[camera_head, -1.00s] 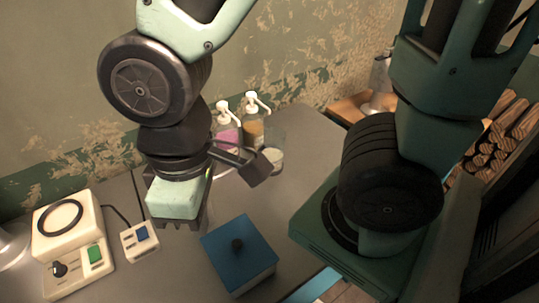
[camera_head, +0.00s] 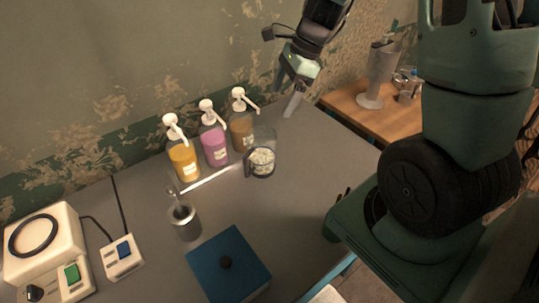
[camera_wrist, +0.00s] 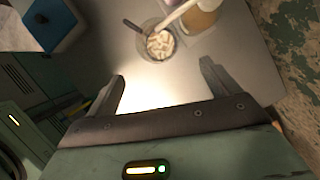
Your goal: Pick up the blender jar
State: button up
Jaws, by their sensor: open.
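A tall greyish vessel on a round foot, probably the blender jar (camera_head: 382,72), stands upright on the wooden side table at the back right of the head view. I cannot make out its details. My gripper (camera_head: 292,103) is over the grey counter's back right corner, to the left of the vessel and apart from it. In the wrist view my gripper (camera_wrist: 163,74) is open, with nothing between its fingers. A clear mug of white pieces (camera_head: 261,162) stands on the counter; it also shows in the wrist view (camera_wrist: 160,44). The tall vessel is not in the wrist view.
Pump bottles with orange (camera_head: 183,160), pink (camera_head: 214,148) and brown (camera_head: 242,133) contents line the wall. A metal cup (camera_head: 185,222), a blue box (camera_head: 229,262) and a white appliance base (camera_head: 45,245) stand on the counter (camera_head: 320,170). The wooden side table (camera_head: 350,108) adjoins its right end.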

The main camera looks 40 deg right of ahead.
aim_at(266, 130)
jog(key=x, duration=1.1)
jog(key=shift+a+f+b, duration=0.1)
jog(key=shift+b, duration=0.25)
jog(key=x, duration=0.5)
jog(key=shift+s+f, duration=0.1)
jog(key=shift+s, duration=0.1)
jog(key=c, duration=1.5)
jog(key=shift+r, duration=0.2)
jog(key=shift+r+p, duration=0.5)
jog(key=shift+p, duration=0.05)
jog(key=shift+r, duration=0.15)
